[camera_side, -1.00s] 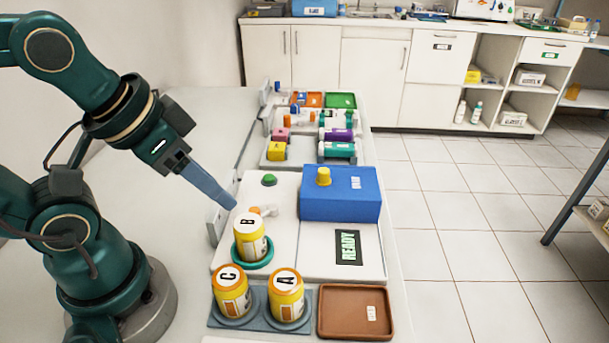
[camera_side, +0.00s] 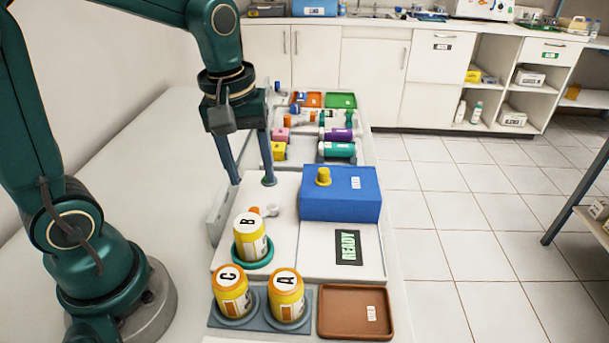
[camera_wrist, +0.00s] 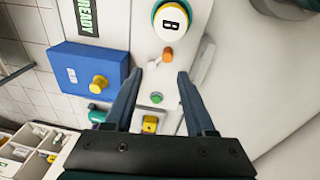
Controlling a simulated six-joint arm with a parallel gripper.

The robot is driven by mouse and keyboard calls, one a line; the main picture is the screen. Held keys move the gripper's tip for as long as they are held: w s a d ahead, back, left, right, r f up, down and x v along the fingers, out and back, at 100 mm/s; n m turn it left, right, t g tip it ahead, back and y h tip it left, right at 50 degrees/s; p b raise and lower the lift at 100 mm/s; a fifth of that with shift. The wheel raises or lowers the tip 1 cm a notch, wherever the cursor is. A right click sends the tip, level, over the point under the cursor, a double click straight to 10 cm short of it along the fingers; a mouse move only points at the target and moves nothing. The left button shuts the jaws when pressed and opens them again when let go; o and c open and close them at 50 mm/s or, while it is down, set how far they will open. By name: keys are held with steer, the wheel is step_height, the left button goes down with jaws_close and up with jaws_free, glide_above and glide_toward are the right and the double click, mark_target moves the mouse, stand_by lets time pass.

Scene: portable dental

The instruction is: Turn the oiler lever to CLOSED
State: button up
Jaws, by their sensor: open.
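The small lever with an orange end (camera_side: 255,211) and a pale grey part sits on the white panel (camera_side: 285,235), just behind can B (camera_side: 249,237). In the wrist view the orange end (camera_wrist: 168,54) lies just beyond the space between my fingertips. My gripper (camera_side: 252,183) is open and empty, fingers pointing down above the panel's far end, near the green button (camera_side: 269,181). In the wrist view my open gripper (camera_wrist: 161,73) has a finger on each side of that button. I cannot read a CLOSED mark on the lever.
Can B stands in a green ring. Cans C (camera_side: 231,291) and A (camera_side: 286,294) stand in front, beside a brown tray (camera_side: 340,325). A blue box (camera_side: 345,200) with a yellow knob (camera_side: 323,177) and a READY display (camera_side: 349,247) are to the right. Coloured parts lie behind.

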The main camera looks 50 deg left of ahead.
mark_target(254, 210)
steer(key=shift+w+a+f+n+g, duration=0.15)
steer(key=shift+a+f+g, duration=0.1)
steer(key=shift+f, duration=0.35)
steer(key=shift+w+a+f+n+g, duration=0.15)
steer(key=shift+f+g, duration=0.1)
steer(key=shift+f, duration=0.3)
steer(key=shift+s+f, duration=0.15)
steer(key=shift+f, duration=0.2)
steer(key=shift+a+f, duration=0.1)
steer(key=shift+f, duration=2.45)
jaws_close()
